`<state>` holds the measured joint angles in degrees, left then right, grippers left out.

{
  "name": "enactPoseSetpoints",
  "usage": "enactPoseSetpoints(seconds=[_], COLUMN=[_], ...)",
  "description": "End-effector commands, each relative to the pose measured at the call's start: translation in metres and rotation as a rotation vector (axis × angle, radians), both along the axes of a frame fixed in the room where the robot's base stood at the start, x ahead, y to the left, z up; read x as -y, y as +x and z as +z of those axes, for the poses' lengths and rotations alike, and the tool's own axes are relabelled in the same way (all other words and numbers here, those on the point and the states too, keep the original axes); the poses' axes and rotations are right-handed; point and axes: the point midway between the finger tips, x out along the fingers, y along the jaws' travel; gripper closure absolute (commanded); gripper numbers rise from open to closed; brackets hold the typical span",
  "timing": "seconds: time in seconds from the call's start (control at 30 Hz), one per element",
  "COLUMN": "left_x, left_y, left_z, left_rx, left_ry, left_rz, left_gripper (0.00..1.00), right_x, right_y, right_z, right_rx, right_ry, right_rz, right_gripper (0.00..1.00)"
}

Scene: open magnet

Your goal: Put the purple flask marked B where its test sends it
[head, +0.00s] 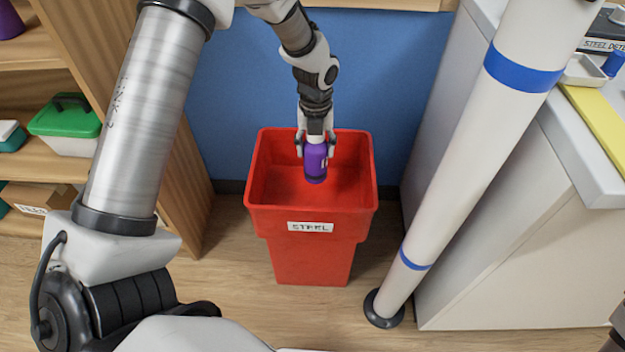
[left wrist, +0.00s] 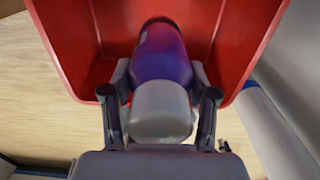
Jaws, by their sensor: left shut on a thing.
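My left gripper (head: 316,146) points down over the red bin and is shut on a purple flask (head: 316,165). The flask hangs upright within the bin's opening as seen from above; its height against the rim is hard to tell. In the left wrist view the purple flask (left wrist: 162,55) shows with its grey cap toward me, between the fingers of the left gripper (left wrist: 160,92). The mark on the flask cannot be read. The red bin (head: 312,255) stands on the floor and bears a white label reading "STEEL". My right gripper is not clearly seen.
A white post with blue bands (head: 465,140) stands right of the bin. Beyond it is a grey-white counter (head: 530,215) with a yellow strip and a "STEEL DETE..." sign. A wooden shelf (head: 160,110) with a green-lidded box (head: 68,122) is at left. A blue wall is behind.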

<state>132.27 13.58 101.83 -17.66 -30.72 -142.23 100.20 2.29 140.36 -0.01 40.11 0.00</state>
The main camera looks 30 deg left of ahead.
Motion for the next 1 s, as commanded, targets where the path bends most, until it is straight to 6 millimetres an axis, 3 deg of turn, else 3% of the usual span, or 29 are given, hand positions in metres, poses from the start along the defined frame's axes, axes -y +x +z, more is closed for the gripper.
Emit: enactPoseSetpoints(seconds=[0.03, 0.17, 0.63, 1.0], left_x=[-0.005, -0.01, -0.01, -0.01], left_y=[0.001, 0.001, 0.0, 0.001], left_z=[-0.018, -0.027, -0.113, -0.12], left_rx=[0.004, 0.003, 0.002, 0.003], left_ry=[0.001, 0.005, 0.006, 0.005], left_rz=[-0.072, -0.175, -0.178, -0.177], left_gripper=[0.93, 0.93, 0.93, 0.93], right_x=[0.0, 0.0, 0.0, 0.0], right_y=[0.0, 0.0, 0.0, 0.0], right_z=[-0.019, -0.024, -0.05, -0.05], right_rx=[0.001, 0.001, 0.001, 0.001], right_ry=[0.0, 0.0, 0.0, 0.0], right_rz=[0.0, 0.0, 0.0, 0.0], right_gripper=[0.6, 0.6, 0.6, 0.6])
